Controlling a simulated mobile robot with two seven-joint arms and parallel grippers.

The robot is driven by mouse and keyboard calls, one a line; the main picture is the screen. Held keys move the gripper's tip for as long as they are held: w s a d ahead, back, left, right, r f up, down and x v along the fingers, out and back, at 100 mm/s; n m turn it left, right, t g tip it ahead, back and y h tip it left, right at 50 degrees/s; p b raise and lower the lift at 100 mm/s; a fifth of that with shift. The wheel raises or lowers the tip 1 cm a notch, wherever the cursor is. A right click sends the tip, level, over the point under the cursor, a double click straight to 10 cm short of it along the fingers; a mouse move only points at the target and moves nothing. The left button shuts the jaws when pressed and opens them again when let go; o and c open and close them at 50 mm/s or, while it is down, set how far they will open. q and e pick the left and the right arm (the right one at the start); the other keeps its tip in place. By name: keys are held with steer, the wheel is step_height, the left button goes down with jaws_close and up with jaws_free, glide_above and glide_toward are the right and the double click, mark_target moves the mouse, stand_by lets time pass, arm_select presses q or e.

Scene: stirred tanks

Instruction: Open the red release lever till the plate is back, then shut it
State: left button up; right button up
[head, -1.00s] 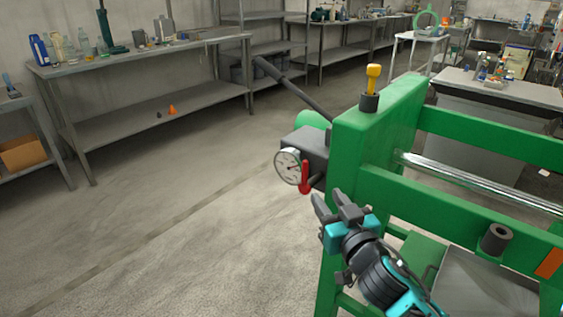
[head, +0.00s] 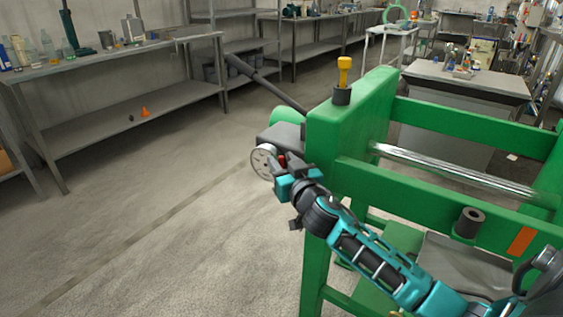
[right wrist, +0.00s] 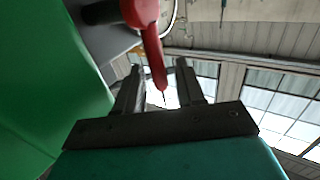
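The red release lever (right wrist: 149,38) hangs beside the pressure gauge (head: 264,161) on the end of the green press (head: 349,128). In the head view only a bit of the lever (head: 282,160) shows behind my right gripper (head: 279,165). In the right wrist view my right gripper (right wrist: 160,68) is open, with the lever's thin lower end between its two fingers. Gaps show beside the lever, so the fingers do not look closed on it. I cannot make out the plate for certain. My left gripper is out of view.
A dark pump handle (head: 267,84) slants up left from the press. A yellow-handled part (head: 343,72) stands on the frame, and a chrome rod (head: 450,172) runs along it. Open floor lies left, before a steel bench (head: 110,54).

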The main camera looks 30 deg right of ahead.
steer(key=shift+w+d, duration=0.1)
steer(key=shift+w, duration=0.4)
jaws_close()
stand_by(0.3)
